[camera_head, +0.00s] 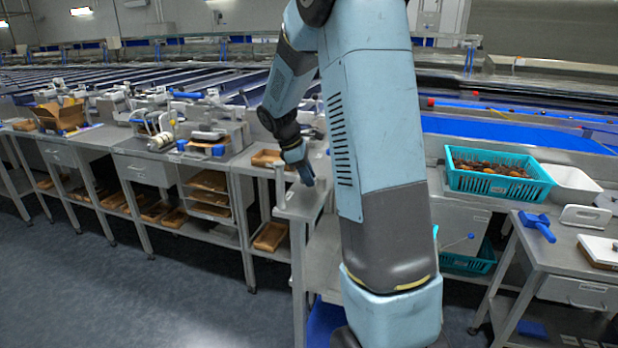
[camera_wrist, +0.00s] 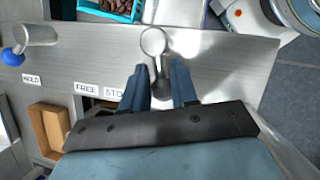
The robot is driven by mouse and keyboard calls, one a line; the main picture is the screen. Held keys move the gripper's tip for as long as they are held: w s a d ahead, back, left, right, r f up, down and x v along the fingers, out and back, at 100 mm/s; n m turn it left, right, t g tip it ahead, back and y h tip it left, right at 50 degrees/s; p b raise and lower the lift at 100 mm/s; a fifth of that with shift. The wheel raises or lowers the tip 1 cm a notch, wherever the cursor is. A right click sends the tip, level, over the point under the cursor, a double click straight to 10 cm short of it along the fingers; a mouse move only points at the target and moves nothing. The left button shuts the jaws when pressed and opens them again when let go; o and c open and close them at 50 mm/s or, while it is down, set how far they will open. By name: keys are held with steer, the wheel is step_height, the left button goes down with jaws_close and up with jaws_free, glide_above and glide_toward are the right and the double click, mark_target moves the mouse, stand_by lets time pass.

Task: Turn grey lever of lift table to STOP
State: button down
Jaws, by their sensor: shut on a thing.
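My gripper (camera_wrist: 159,76) is shut on the grey lever (camera_wrist: 153,42), whose round end stands out beyond the fingertips in the wrist view. The lever's shaft runs back between the two blue fingers. The plate (camera_wrist: 215,60) beside it is grey metal. The FREE label (camera_wrist: 87,88) shows left of the fingers; the STOP label (camera_wrist: 113,93) is partly covered by the left finger. The HOLD label (camera_wrist: 32,79) is farther left. In the head view my gripper (camera_head: 306,178) is low over a grey metal stand (camera_head: 298,208); the lever cannot be made out there.
A grey cylinder with a blue knob (camera_wrist: 14,57) stands at the wrist view's upper left. A brown box (camera_wrist: 50,128) lies below the labels. In the head view, a teal crate of dates (camera_head: 495,185) stands to the right and benches (camera_head: 125,140) to the left.

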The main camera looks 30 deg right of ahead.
steer(key=m, duration=0.1)
steer(key=w+m+g, duration=0.1)
steer(key=m, duration=0.1)
steer(key=shift+d, duration=0.2)
steer(key=m, duration=0.1)
steer(key=w+d+m+g+y, duration=0.1)
steer(key=m, duration=0.1)
steer(key=shift+m, duration=0.3)
steer(key=m, duration=0.1)
steer(key=d+m+g+y, duration=0.1)
steer(key=m, duration=0.1)
steer(key=shift+w+d, duration=0.1)
steer(key=shift+w, duration=0.05)
steer(key=shift+d+m+y, duration=0.25)
steer(key=shift+m+y, duration=0.15)
steer(key=shift+m, duration=0.45)
steer(key=shift+d+m+y, duration=0.25)
steer(key=shift+m+y, duration=0.15)
steer(key=shift+m, duration=0.45)
steer(key=shift+d, duration=0.1)
steer(key=c, duration=0.9)
jaws_free()
steer(key=shift+c, duration=0.2)
